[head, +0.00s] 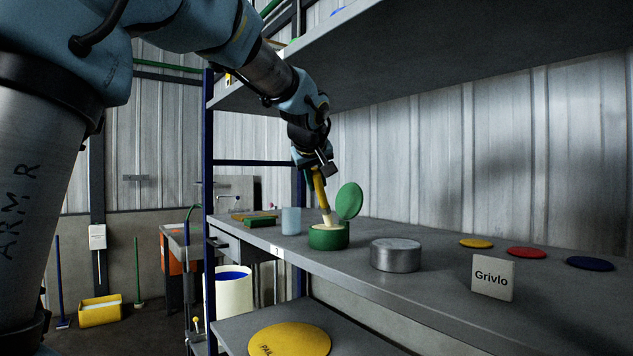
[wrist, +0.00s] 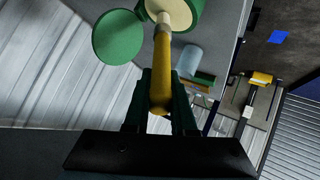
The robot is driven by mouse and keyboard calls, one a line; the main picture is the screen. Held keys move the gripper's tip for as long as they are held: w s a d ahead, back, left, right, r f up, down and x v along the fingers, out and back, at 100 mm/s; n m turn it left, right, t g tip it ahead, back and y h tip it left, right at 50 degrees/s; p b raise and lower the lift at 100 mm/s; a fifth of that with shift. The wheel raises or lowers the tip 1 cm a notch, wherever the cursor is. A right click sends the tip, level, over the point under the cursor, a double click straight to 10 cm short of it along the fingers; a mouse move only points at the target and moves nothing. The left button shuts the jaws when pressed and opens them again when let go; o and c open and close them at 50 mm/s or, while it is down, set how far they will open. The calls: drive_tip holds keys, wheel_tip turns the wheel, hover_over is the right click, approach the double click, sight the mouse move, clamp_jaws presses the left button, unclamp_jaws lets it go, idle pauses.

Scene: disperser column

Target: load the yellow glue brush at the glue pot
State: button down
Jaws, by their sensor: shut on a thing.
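My gripper (head: 318,172) is shut on the yellow glue brush (head: 319,190) and holds it tilted, bristle end down, over the shelf. The green glue pot (head: 328,236) stands on the shelf with its round green lid (head: 349,200) swung up at the right. The brush's pale tip is at the pot's mouth and meets the pale contents; how deep it reaches I cannot tell. In the wrist view the brush (wrist: 161,75) runs from between my gripper's fingers (wrist: 160,108) to the pot (wrist: 187,12), with the lid (wrist: 118,37) beside it.
A grey metal tin (head: 395,256) stands right of the pot, and a pale blue cup (head: 291,221) left of it. A "Grivlo" sign (head: 492,278) and yellow, red and blue discs (head: 526,253) are farther right. An upper shelf (head: 470,60) overhangs.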

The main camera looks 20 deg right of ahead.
drive_tip(key=shift+r+p, duration=2.05)
drive_tip(key=shift+r, duration=1.4)
